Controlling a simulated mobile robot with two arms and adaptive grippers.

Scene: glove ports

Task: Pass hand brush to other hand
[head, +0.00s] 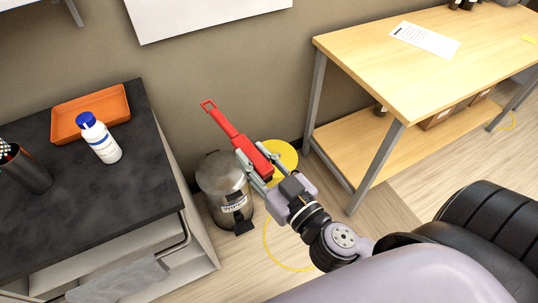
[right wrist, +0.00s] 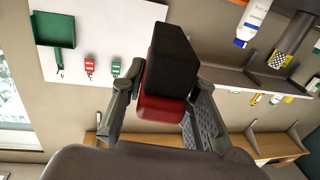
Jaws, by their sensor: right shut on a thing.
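The red hand brush (head: 254,157) is held by my right gripper (head: 257,162) in the middle of the head view. Its handle points up and left, with a loop at the end, and is free. The gripper's fingers sit on either side of the brush's wide body. In the right wrist view, the brush's red block (right wrist: 158,109) and black bristle part are between the fingers of the right gripper (right wrist: 166,82). The handle is hidden there. My left gripper is in neither view.
A dark counter (head: 60,205) at left bears an orange tray (head: 62,124), a white bottle (head: 100,142) and a dark cup (head: 30,172). A metal bin (head: 222,178) stands behind the gripper. A wooden workbench (head: 365,60) stands at right. Floor shows between.

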